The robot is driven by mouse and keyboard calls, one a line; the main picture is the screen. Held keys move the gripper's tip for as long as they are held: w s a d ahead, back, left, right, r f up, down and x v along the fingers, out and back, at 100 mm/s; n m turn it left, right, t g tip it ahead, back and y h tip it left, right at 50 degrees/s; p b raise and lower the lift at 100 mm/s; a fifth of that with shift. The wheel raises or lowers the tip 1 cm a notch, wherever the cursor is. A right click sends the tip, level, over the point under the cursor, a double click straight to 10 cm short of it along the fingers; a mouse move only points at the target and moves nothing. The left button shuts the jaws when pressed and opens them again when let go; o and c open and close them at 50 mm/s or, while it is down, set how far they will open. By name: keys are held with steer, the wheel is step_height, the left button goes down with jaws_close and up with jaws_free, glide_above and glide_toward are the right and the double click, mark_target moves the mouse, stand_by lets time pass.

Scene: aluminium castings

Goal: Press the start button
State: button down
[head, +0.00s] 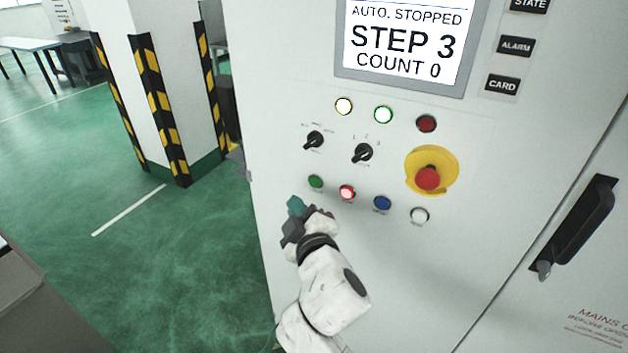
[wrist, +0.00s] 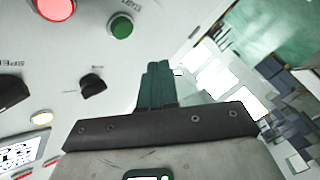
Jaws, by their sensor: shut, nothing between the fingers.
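The green start button (head: 315,182) is at the left end of the lower button row on the grey control cabinet. It also shows in the wrist view (wrist: 121,26), with a "START" label beside it, just up and left of my fingertips. My gripper (head: 296,206) is shut and empty, its teal fingers together, just below and left of the green button in the head view. In the wrist view the closed fingers (wrist: 158,85) appear apart from the button. The button is not covered. The screen (head: 405,45) reads "AUTO. STOPPED, STEP 3, COUNT 0".
A lit red button (head: 347,192) sits right beside the green one, then a blue button (head: 382,204) and a white one (head: 419,215). A red emergency stop (head: 428,178) on yellow and two black selector knobs (head: 363,152) protrude above. Open floor lies left of the cabinet.

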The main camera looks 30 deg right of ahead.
mark_target(315, 182)
steer(key=shift+w+d, duration=0.65)
steer(key=shift+d, duration=0.25)
steer(key=shift+w+d, duration=0.6)
steer(key=shift+d, duration=0.25)
steer(key=shift+d+p, duration=0.1)
steer(key=shift+p, duration=0.2)
stand_by(0.5)
steer(key=shift+w+d, duration=0.25)
